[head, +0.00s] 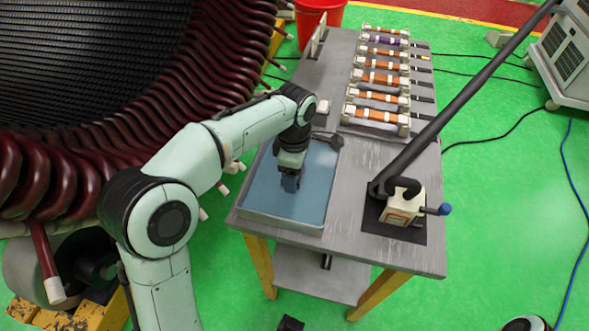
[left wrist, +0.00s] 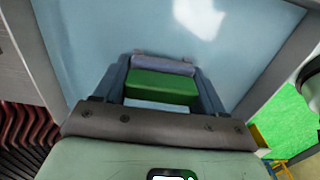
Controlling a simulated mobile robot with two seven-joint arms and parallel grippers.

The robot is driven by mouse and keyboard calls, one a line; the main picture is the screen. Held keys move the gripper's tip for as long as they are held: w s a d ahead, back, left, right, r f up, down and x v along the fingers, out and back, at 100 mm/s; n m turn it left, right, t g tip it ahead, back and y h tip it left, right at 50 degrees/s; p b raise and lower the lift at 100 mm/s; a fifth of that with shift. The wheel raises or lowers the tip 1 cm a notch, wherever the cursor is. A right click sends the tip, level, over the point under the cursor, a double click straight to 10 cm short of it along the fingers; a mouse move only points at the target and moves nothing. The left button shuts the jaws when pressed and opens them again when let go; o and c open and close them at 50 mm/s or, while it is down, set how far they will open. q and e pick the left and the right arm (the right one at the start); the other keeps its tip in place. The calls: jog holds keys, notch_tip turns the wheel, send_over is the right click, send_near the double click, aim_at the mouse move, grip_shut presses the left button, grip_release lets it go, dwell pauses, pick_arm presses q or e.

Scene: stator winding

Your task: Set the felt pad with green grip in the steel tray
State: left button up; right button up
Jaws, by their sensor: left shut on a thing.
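The steel tray (head: 322,190) sits at the near left of the grey table, with a pale blue floor. My left gripper (head: 290,184) points down over the inside of the tray. In the left wrist view it is shut on the green grip (left wrist: 160,87) of the felt pad, between its two fingers. A greyish strip (left wrist: 163,66) shows just beyond the grip, and a pale strip shows on its near side. The tray floor (left wrist: 90,40) fills the background. The gripper hides the pad in the head view, and I cannot tell whether the pad touches the floor. My right gripper is not in view.
A rack of copper-banded bars (head: 380,78) stands at the back of the table (head: 330,235). A white device with a dark pole (head: 402,203) stands at the right. The large stator (head: 90,60) is close on the left. The table front is clear.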

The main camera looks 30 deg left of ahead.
pick_arm(q)
jog(key=shift+f, duration=0.3)
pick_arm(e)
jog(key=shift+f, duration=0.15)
pick_arm(q)
jog(key=o, duration=1.2)
jog(key=shift+c, duration=0.2)
notch_tip(320, 180, up, 14)
jog(key=p, duration=0.3)
jog(key=shift+f, duration=0.25)
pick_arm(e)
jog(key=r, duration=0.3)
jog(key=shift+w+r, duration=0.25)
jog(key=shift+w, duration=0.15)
